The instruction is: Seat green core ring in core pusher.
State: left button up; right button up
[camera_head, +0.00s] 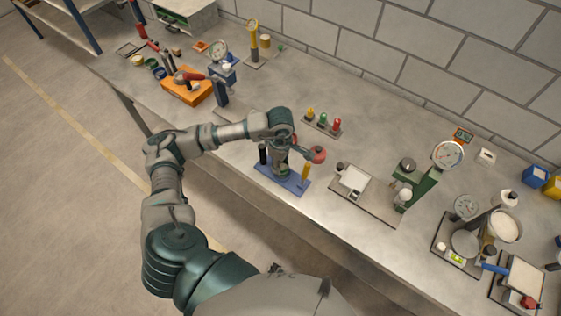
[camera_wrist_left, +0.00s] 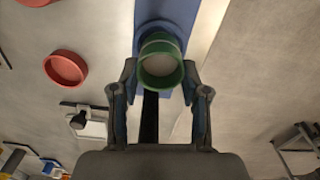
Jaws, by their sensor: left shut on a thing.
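The green core ring (camera_wrist_left: 160,68) is between the two fingers of my left gripper (camera_wrist_left: 160,84) in the left wrist view. The gripper is shut on it. A blue base (camera_wrist_left: 176,16), which looks like the core pusher, lies below and beyond the ring; a dark round part shows right behind the ring. In the head view the blue base (camera_head: 291,186) lies near the table's front edge with a black post (camera_head: 263,154) and a yellow post (camera_head: 305,172). My left gripper (camera_head: 284,160) is over it and hides its middle. Whether the ring touches the pusher cannot be told. My right gripper is not in view.
A red ring (camera_wrist_left: 65,68) is left of the gripper in the wrist view. A rack of coloured pieces (camera_head: 322,125) stands behind the base. A flat tray (camera_head: 360,190) and a green dial gauge stand (camera_head: 428,183) are to the right. An orange block (camera_head: 187,86) is at left.

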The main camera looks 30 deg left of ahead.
pick_arm(q)
jog(key=shift+f+b, duration=0.8)
jog(key=shift+f, duration=0.15)
dwell(0.4)
jog(key=o, duration=1.2)
notch_tip(320, 180, up, 12)
jog(key=shift+f, duration=0.1)
